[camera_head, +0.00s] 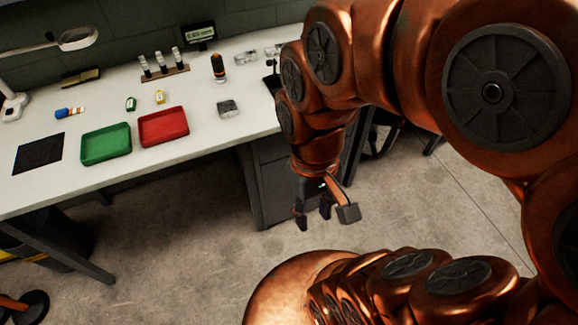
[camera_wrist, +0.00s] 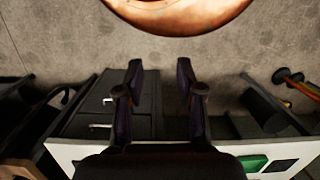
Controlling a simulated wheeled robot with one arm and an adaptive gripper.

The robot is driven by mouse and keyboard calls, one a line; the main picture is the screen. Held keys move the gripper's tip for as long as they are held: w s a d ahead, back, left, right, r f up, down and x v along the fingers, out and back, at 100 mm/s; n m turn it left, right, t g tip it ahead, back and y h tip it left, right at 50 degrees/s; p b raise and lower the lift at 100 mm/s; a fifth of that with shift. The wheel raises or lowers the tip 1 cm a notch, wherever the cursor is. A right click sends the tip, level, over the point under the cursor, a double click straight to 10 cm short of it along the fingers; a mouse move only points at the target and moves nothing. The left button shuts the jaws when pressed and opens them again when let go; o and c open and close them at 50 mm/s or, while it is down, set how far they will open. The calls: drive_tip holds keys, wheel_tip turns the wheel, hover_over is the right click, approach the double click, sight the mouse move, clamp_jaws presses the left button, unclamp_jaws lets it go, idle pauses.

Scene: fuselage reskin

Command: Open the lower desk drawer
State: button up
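The dark grey desk drawer cabinet (camera_head: 266,190) stands under the white desk in the head view, partly hidden behind my arm. In the wrist view, which is turned upside down, the lower drawer (camera_wrist: 132,103) has a small pale handle (camera_wrist: 107,99). The upper drawer's handle (camera_wrist: 100,126) shows nearer the desk edge. Both drawers look closed. My gripper (camera_head: 325,213) hangs in front of the cabinet with its fingers pointing down. In the wrist view its two fingers (camera_wrist: 160,80) are wide apart with nothing between them, to the right of the handles and not touching them.
The desk top (camera_head: 210,105) holds a green tray (camera_head: 106,157), a red tray (camera_head: 163,139) and several small items. A dark bin (camera_wrist: 268,105) stands under the desk at the right of the wrist view. The concrete floor (camera_head: 420,195) before the cabinet is clear.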

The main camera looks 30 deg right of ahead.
drive_tip(key=w+a+f+m+y+b, duration=0.1)
drive_tip(key=w+a+f+y+b, duration=0.1)
drive_tip(key=w+f+y+b, duration=0.5)
drive_tip(key=w+a+f+y+b, duration=0.2)
drive_tip(key=w+f+b, duration=0.75)
drive_tip(key=w, duration=0.25)
drive_tip(key=w+d+f+m+t+y+b, duration=0.4)
drive_tip(key=w+d+f+t+b, duration=0.1)
drive_tip(key=w+d+f+b, duration=0.5)
drive_tip(key=w+d+f+m+t+h+b, duration=0.3)
drive_tip(key=d+f+m+t+b, duration=0.45)
drive_tip(key=d+f, duration=1.45)
drive_tip(key=shift+n+t, duration=0.55)
drive_tip(key=shift+t, duration=0.4)
drive_tip(key=shift+w+d+r+b+x, duration=0.15)
drive_tip(key=shift+b+x, duration=0.25)
drive_tip(key=shift+x, duration=0.65)
drive_tip(key=shift+w+d+r+b+x, duration=0.15)
drive_tip(key=shift+b+x, duration=0.3)
drive_tip(key=shift+x, duration=0.65)
drive_tip(key=shift+w+a+r+b+x, duration=0.15)
drive_tip(key=shift+b+x, duration=0.25)
drive_tip(key=shift+x, duration=0.65)
drive_tip(key=shift+s+d, duration=0.1)
drive_tip(key=shift+d, duration=0.05)
clamp_jaws()
